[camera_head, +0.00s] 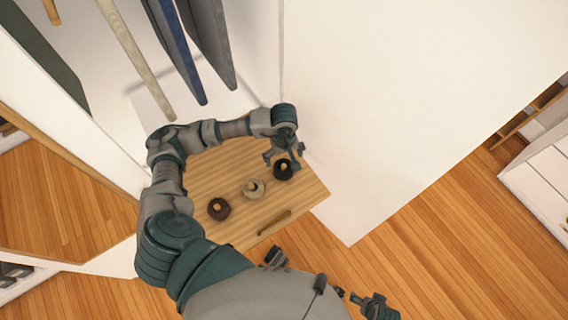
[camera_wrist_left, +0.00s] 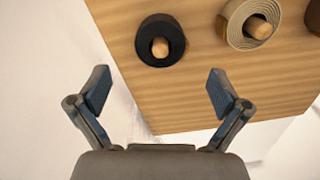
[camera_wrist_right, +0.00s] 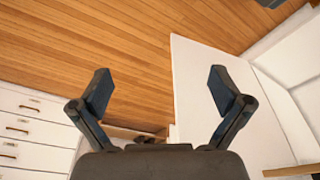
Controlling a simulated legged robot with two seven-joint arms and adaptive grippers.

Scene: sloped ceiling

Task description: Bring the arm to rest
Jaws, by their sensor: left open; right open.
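My left arm bends over a small wooden cabinet top from the left in the head view. My left gripper (camera_head: 283,152) is open and empty beside the black roll (camera_head: 283,169) at the top's right end. In the left wrist view the fingers (camera_wrist_left: 153,92) stand apart, with the black roll (camera_wrist_left: 160,40) on a wooden peg beyond them. My right gripper (camera_head: 362,299) is low at the bottom of the head view. In the right wrist view its fingers (camera_wrist_right: 160,92) are apart with nothing between them.
A cream roll (camera_head: 254,189) and a brown roll (camera_head: 219,208) sit on the wooden top (camera_head: 226,166), which has a handle (camera_head: 274,222) on its front. Clothes (camera_head: 182,50) hang above. A white wall (camera_head: 400,90) stands right. Open wooden floor (camera_head: 430,225) lies in front.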

